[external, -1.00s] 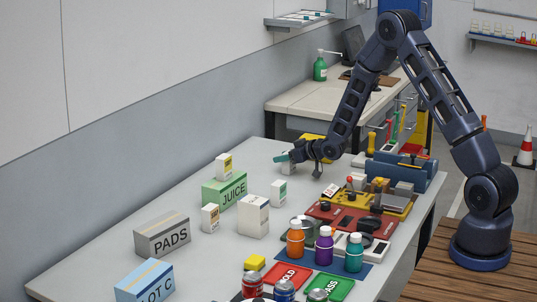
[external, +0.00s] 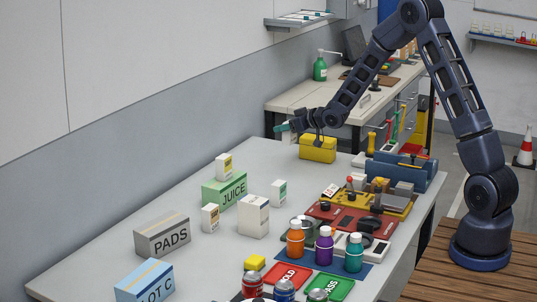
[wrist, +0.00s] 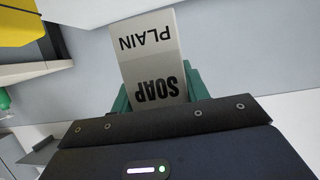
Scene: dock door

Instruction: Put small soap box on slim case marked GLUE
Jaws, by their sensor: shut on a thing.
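My gripper (external: 284,128) has teal fingers and is raised above the far end of the grey table. It is shut on a pale soap box (wrist: 160,65), marked SOAP and PLAIN, between the fingers in the wrist view. In the external view the held box (external: 292,129) is small and partly hidden by the gripper. I cannot read GLUE on anything. A yellow case (external: 318,150) stands at the table's far end, below and right of my gripper; its marking is not readable. A yellow thing (wrist: 18,25) also shows at the wrist view's upper left.
Small white cartons (external: 279,192) and a larger one (external: 254,216) stand near a green JUICE box (external: 224,191). A grey PADS box (external: 162,236) is nearer the camera. Bottles, trays and tools crowd the right side.

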